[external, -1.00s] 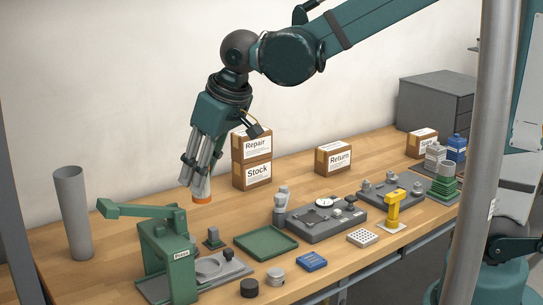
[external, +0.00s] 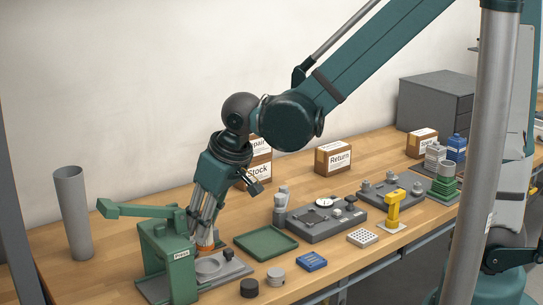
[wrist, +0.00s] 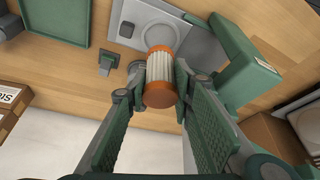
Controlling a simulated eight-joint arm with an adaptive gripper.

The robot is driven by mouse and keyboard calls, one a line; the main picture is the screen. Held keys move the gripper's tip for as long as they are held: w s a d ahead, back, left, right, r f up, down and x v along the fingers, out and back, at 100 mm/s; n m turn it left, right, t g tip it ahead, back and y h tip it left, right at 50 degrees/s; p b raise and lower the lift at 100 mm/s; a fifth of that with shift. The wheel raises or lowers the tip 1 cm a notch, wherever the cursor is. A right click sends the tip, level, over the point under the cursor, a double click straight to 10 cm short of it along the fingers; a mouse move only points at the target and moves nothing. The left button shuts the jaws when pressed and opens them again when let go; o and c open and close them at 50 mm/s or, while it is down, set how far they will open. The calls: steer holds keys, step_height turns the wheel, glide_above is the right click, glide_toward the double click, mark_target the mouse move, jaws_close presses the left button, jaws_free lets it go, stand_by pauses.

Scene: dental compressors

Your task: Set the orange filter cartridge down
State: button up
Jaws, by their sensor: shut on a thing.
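The orange filter cartridge (wrist: 161,78) has orange end caps and a white pleated body. My gripper (wrist: 161,72) is shut on it, with one finger on each side. In the external view my gripper (external: 205,238) points down beside the green press (external: 170,262), and only an orange bit of the cartridge (external: 205,248) shows at the fingertips. The cartridge is close to the grey press plate with a round seat (external: 208,266). In the wrist view the round seat (wrist: 160,36) lies partly behind the cartridge's far end. I cannot tell whether the cartridge touches anything.
The press's green lever (external: 140,209) reaches out close to my fingers. An empty green tray (external: 266,243) lies to the right. A grey tube (external: 73,213) stands at the left. Bare wood lies between tube and press.

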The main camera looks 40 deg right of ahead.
mark_target(205, 245)
steer(key=shift+f, duration=0.75)
steer(key=shift+f+b, duration=0.5)
steer(key=shift+f, duration=1.65)
steer(key=shift+f, duration=0.15)
steer(key=o, duration=0.6)
steer(key=shift+r, duration=0.2)
steer(key=shift+p+v, duration=1.25)
steer(key=shift+v, duration=4.75)
